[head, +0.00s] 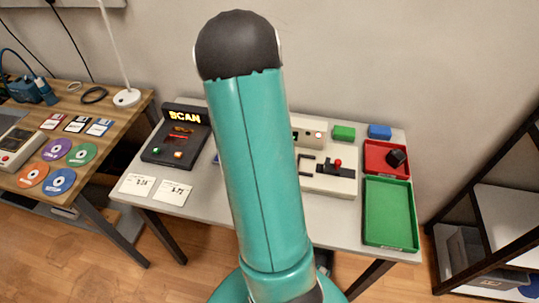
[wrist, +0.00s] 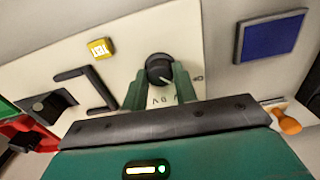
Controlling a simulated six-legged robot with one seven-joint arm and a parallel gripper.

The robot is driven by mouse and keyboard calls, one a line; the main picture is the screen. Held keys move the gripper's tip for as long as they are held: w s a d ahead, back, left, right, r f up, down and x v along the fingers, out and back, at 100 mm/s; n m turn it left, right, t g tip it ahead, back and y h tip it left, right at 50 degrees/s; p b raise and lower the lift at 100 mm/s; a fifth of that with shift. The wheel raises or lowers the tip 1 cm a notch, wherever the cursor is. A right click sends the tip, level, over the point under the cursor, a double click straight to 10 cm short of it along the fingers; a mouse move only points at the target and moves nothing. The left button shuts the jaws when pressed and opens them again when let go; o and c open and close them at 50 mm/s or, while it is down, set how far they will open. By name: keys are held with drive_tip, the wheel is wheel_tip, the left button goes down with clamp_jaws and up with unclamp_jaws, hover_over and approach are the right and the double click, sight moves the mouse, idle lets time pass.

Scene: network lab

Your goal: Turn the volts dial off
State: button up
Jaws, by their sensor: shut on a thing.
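The volts dial (wrist: 160,66) is a round black knob with a light pointer line, on a cream panel (wrist: 135,40) in the wrist view. "0V" lettering shows on the panel just below it. My gripper (wrist: 158,82) has its two green fingers on either side of the dial and is shut on it. The pointer slants toward the lower right in the picture. In the head view my teal arm hides the dial and the gripper. Part of the cream device (head: 330,180) shows to the right of the arm, with a red-topped lever (head: 338,163).
In the wrist view, a black handle (wrist: 88,84) and a yellow square (wrist: 99,48) lie left of the dial, a blue square (wrist: 271,36) right. In the head view, a scan unit (head: 176,137) stands left; a red tray (head: 372,158) and green tray (head: 390,213) lie right.

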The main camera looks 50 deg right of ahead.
drive_tip(key=shift+n, duration=2.2)
drive_tip(key=o, duration=1)
drive_tip(key=shift+d, duration=0.1)
drive_tip(key=shift+c, duration=0.2)
drive_tip(key=shift+r, duration=0.1)
wheel_tip(320, 180, up, 14)
drive_tip(key=shift+f, duration=0.2)
